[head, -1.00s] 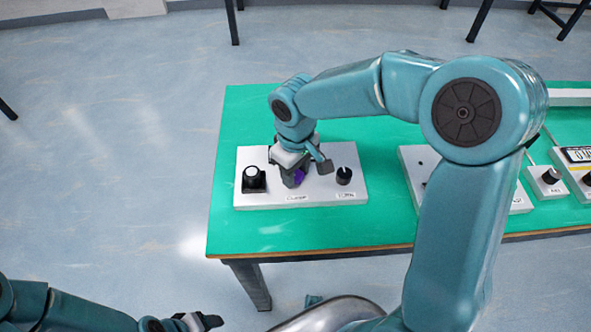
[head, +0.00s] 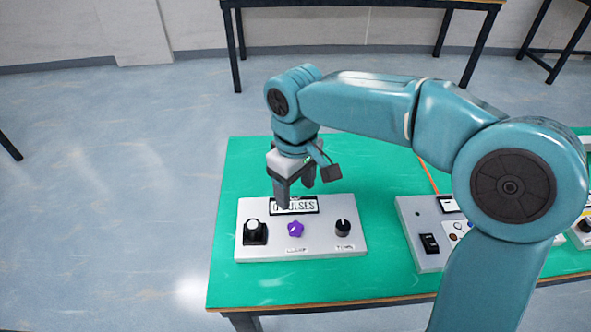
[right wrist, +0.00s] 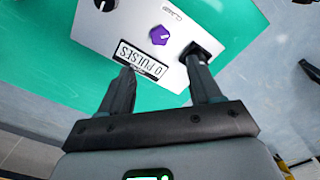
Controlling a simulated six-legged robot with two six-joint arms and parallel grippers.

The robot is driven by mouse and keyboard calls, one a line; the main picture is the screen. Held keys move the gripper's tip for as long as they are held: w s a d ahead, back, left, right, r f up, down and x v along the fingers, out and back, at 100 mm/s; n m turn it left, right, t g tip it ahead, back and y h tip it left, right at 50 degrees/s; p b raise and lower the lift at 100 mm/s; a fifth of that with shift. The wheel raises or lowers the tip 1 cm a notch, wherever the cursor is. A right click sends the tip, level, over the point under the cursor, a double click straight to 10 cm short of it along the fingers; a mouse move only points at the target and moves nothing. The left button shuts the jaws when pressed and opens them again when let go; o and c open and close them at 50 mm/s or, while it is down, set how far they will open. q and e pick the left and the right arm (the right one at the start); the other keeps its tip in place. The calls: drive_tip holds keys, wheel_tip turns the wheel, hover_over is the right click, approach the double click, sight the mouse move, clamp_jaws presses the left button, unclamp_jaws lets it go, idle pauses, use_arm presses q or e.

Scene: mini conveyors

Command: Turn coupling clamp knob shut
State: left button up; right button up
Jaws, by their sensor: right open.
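The purple clamp knob (head: 295,229) sits in the middle of a white panel (head: 262,250) on the green table, above a small label. A light mark shows on its top, but I cannot tell its exact turn. In the right wrist view the knob (right wrist: 159,35) stands free, beyond the fingertips, with a label reading "CLAMP" beside it. My right gripper (head: 296,196) is open and empty above the panel's back part, apart from the knob. In the right wrist view its two fingers (right wrist: 160,67) are spread. My left gripper is out of view.
On the panel, a display (head: 294,205) reads "PULSES", with "0" visible in the wrist view. A black-based white button (head: 255,232) stands left, a black dial (head: 342,228) right. Another panel with a switch (head: 430,243) is further right. The table's front left (head: 225,285) is clear.

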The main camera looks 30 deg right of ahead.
drive_tip(key=shift+r, duration=1.6)
